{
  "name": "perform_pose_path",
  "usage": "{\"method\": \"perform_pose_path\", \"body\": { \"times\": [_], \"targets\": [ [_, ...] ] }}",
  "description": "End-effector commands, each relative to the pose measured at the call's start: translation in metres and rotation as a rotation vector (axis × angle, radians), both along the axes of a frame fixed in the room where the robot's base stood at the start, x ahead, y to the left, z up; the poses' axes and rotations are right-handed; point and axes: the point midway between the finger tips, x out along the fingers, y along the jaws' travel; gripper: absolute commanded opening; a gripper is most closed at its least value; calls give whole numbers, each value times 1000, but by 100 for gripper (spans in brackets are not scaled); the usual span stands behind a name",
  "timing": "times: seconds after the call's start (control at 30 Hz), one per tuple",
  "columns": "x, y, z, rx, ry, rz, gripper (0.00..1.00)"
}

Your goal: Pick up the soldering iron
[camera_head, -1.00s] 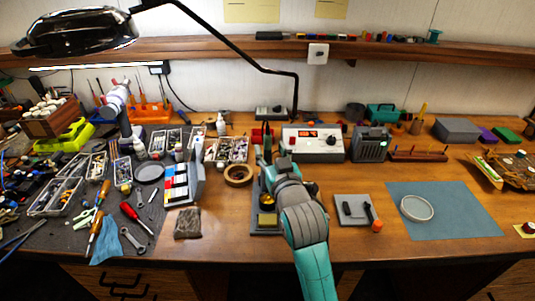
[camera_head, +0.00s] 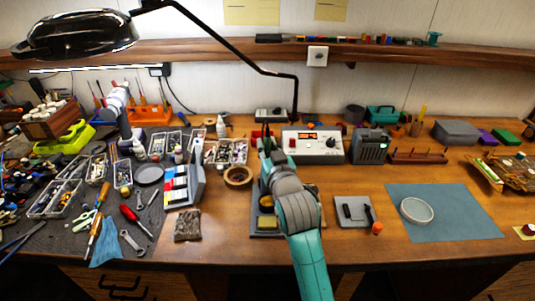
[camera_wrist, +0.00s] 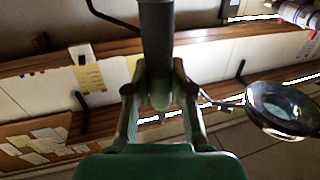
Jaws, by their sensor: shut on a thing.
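My gripper (camera_wrist: 160,92) is shut on a dark, thick cylinder in the wrist view, which I take to be the soldering iron (camera_wrist: 157,40). The iron runs from between the fingers to the top edge of that picture, and its rounded greenish end shows between the fingers. In the head view my arm hides most of the gripper and the iron. A grey stand (camera_head: 264,222) with a yellow pad sits on the bench beside and partly behind my arm.
A white-fronted station (camera_head: 312,145) stands behind my arm. A small grey plate (camera_head: 351,212) and a blue mat (camera_head: 445,220) lie to the right. A black lamp (camera_head: 80,34) hangs over the left side.

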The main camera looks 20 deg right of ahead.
Motion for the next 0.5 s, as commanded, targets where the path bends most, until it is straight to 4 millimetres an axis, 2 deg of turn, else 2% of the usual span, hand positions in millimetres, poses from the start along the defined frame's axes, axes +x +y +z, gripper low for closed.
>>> {"method": "perform_pose_path", "body": {
  "times": [0.27, 0.5],
  "targets": [
    [0, 0, 9, 0, -2, 0, 0],
    [0, 0, 41, 0, -5, 0, 0]
  ]
}}
